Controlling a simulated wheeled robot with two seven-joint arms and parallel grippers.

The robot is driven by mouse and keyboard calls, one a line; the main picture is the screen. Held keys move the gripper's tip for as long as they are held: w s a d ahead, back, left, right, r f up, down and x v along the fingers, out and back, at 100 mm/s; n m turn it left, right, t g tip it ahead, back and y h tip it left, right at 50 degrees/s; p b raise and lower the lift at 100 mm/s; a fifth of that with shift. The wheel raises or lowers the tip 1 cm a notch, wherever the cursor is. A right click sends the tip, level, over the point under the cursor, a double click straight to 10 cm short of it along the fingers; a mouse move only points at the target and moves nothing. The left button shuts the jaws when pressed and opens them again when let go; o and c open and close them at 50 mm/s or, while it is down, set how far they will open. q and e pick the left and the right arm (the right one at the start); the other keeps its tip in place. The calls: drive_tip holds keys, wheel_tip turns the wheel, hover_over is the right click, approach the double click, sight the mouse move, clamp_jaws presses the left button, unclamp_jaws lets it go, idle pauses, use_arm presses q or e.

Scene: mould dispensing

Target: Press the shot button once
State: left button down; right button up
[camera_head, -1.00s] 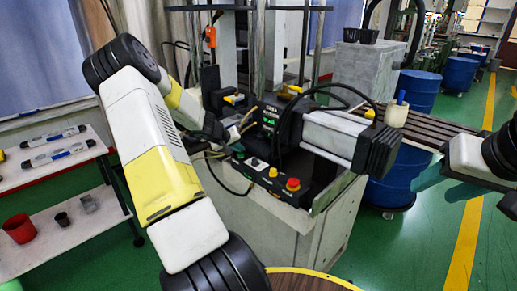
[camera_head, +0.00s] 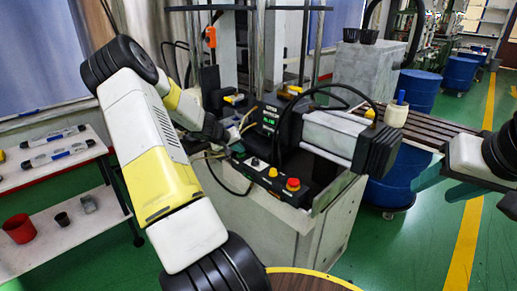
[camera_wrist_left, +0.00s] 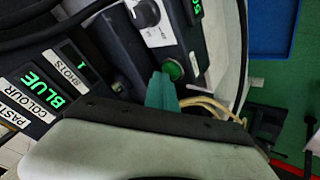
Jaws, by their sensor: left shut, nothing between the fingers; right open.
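The green round button (camera_wrist_left: 173,70) sits on the dark control panel in the left wrist view. My left gripper (camera_wrist_left: 161,92) has its teal fingertips together, right next to the button; whether they touch it I cannot tell. In the head view the left arm reaches to the back left end of the control box (camera_head: 283,188), and the green button is not clearly visible there. A display (camera_wrist_left: 45,90) reads BLUE, and the shots counter (camera_wrist_left: 80,67) shows 1. My right gripper (camera_head: 445,185) is open and empty at the right, away from the panel.
A knob (camera_wrist_left: 143,12) is beside the green button. A grey motor block (camera_head: 335,135) stands behind. A white shelf (camera_head: 70,225) with cups is at left, blue barrels (camera_head: 390,180) at right.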

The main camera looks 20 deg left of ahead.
sight(240, 155)
use_arm(q)
drive_tip(key=shift+r, duration=3.05)
drive_tip(key=s+d+r+m+g+h, duration=0.1)
drive_tip(key=s+d+r+m, duration=0.2)
drive_tip(key=s+d+r, duration=0.5)
drive_tip(key=s+d+r+m+g, duration=0.15)
drive_tip(key=d+r, duration=0.45)
drive_tip(key=d, duration=0.6)
drive_tip(key=s+d+r+m, duration=0.1)
drive_tip(key=s+d, duration=0.3)
drive_tip(key=s, duration=0.8)
drive_tip(key=s+d+r+m, duration=0.2)
drive_tip(key=s+d+r, duration=0.1)
drive_tip(key=s, duration=1)
drive_tip(key=shift+d+y, duration=0.3)
drive_tip(key=shift+d, duration=0.05)
